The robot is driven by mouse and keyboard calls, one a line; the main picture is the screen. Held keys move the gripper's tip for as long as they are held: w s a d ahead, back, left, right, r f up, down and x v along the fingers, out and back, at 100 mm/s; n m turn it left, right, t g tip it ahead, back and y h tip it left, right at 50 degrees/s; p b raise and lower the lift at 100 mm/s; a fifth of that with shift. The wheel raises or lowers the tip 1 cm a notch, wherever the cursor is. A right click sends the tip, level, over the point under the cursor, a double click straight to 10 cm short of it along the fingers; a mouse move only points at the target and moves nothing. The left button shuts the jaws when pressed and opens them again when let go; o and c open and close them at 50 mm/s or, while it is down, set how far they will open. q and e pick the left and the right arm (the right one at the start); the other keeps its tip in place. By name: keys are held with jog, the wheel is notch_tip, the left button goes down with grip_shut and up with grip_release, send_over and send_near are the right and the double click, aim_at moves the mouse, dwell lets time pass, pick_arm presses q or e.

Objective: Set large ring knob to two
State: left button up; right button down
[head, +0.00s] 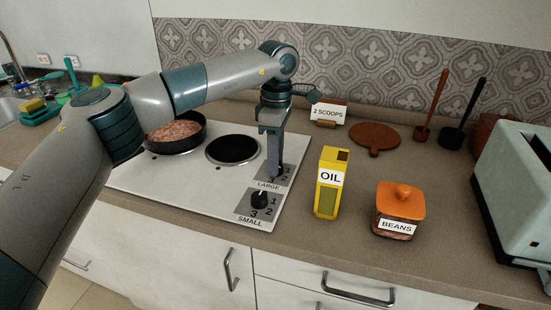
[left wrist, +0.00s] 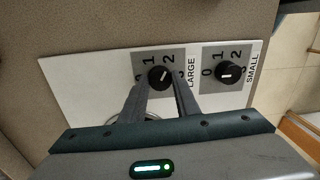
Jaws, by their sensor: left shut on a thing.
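The black large ring knob (left wrist: 159,76) sits on a grey dial plate marked LARGE in the left wrist view. A light mark shows on it, but I cannot tell for sure which number it points to. My left gripper (left wrist: 163,88) is shut on this knob, with one finger on each side. In the head view my left gripper (head: 273,172) points down at the LARGE dial and mostly hides the knob. The black small ring knob (left wrist: 229,73) is beside it on the SMALL dial, apart from my fingers; it also shows in the head view (head: 261,198). My right gripper is not in view.
The white cooktop (head: 190,197) holds a pan of meat (head: 175,133) and a bare black ring (head: 233,150). A yellow oil carton (head: 328,190) and an orange-lidded beans jar (head: 398,212) stand right of it. A toaster (head: 515,190) is at far right.

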pick_arm(q)
jog(key=shift+r, duration=0.1)
dwell(0.3)
jog(key=o, duration=1)
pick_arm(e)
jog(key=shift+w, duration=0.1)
pick_arm(q)
jog(key=shift+o, duration=0.2)
jog(key=shift+w+r, duration=0.1)
jog(key=shift+r, duration=0.45)
notch_tip(320, 180, up, 16)
jog(key=shift+w+r, duration=0.15)
jog(key=shift+w, duration=0.25)
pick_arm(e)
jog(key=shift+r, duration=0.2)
pick_arm(q)
jog(key=shift+d, duration=0.1)
